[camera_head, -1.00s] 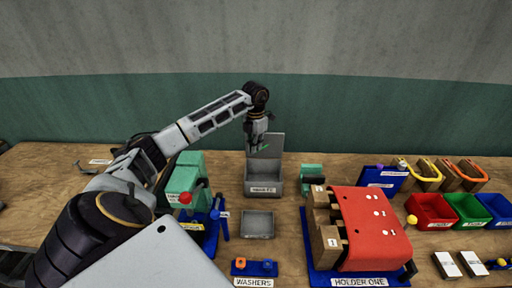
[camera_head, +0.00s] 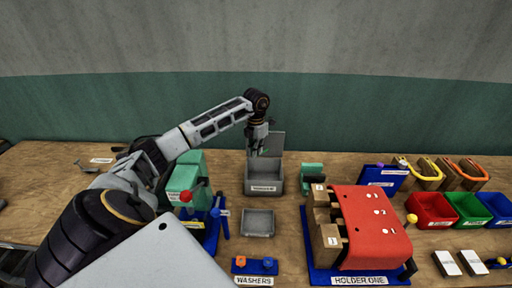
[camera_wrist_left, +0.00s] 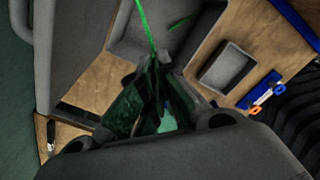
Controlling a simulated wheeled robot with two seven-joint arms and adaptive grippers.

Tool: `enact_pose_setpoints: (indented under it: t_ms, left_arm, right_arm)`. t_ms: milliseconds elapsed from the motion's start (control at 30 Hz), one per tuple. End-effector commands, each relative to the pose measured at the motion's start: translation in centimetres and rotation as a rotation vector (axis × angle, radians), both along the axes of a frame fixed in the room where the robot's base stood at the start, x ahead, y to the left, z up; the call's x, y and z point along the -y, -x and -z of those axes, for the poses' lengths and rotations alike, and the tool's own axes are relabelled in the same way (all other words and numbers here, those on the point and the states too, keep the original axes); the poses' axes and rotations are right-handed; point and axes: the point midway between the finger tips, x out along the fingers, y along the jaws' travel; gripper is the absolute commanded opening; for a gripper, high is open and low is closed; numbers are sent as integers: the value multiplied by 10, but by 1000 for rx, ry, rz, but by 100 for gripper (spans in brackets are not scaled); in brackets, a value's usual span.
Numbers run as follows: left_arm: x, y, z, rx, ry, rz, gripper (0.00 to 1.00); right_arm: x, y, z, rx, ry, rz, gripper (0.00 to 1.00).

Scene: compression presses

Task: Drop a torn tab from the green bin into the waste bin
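The waste bin (camera_head: 263,187) is a grey open box with a raised back and a front label, at the middle rear of the table. My left gripper (camera_head: 255,151) is over it. In the left wrist view the fingers (camera_wrist_left: 154,64) come together at their tips, and a thin bright green tab (camera_wrist_left: 146,27) sticks out from them over the grey bin (camera_wrist_left: 127,42). A second, darker green piece (camera_wrist_left: 181,22) appears inside the bin. The green bin (camera_head: 466,209) stands at the right, between a red and a blue bin; its contents are too small to tell. My right gripper is out of view.
A small grey tray (camera_head: 258,223) lies in front of the waste bin. A green press (camera_head: 186,178) stands to its left. A red-covered holder (camera_head: 370,225) fills the right middle. A blue washer stand (camera_head: 254,266) is at the front.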

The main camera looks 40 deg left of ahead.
Motion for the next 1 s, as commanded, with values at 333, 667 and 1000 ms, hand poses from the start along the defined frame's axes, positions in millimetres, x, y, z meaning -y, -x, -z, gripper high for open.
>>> enact_pose_setpoints:
  t_ms: [333,667,1000]
  left_arm:
    - [0,0,25,-1,1,0,0]
    - [0,0,29,0,1,0,0]
    - [0,0,29,0,1,0,30]
  right_arm:
    - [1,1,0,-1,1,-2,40]
    - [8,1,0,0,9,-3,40]
    - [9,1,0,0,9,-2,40]
